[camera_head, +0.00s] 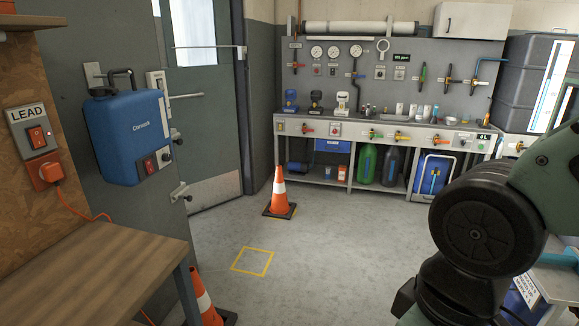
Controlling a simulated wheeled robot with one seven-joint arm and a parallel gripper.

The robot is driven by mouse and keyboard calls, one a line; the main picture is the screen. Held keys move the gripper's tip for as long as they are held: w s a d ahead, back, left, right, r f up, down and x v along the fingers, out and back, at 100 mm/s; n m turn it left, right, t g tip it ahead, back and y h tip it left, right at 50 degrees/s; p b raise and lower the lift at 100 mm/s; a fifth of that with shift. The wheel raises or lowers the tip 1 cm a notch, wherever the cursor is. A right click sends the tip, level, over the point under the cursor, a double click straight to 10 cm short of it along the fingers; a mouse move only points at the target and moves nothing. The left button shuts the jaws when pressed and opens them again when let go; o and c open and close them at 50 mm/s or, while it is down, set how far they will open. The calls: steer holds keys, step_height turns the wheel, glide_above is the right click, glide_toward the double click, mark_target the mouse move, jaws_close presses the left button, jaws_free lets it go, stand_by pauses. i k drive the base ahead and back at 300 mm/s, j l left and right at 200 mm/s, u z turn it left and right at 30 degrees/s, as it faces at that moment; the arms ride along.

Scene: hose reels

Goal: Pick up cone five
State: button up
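Two orange traffic cones with white bands show in the head view. One cone (279,190) stands upright on its dark square base on the grey floor, in front of the left end of the workbench. The other cone (204,299) is at the bottom, beside the wooden table's leg, and is cut off by the lower picture edge. I see no readable number on either cone, so I cannot tell which is cone five. My arm fills the lower right, and my gripper is not in view.
A yellow square outline (253,261) is marked on bare floor between the cones. A wooden table (95,270) stands at the lower left. A grey door (205,110) is behind it. The workbench (385,130) with gauges and bottles lines the back. The central floor (330,250) is clear.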

mark_target(279, 207)
steer(key=i, duration=3.9)
steer(key=i+l+u, duration=0.15)
steer(key=i, duration=0.85)
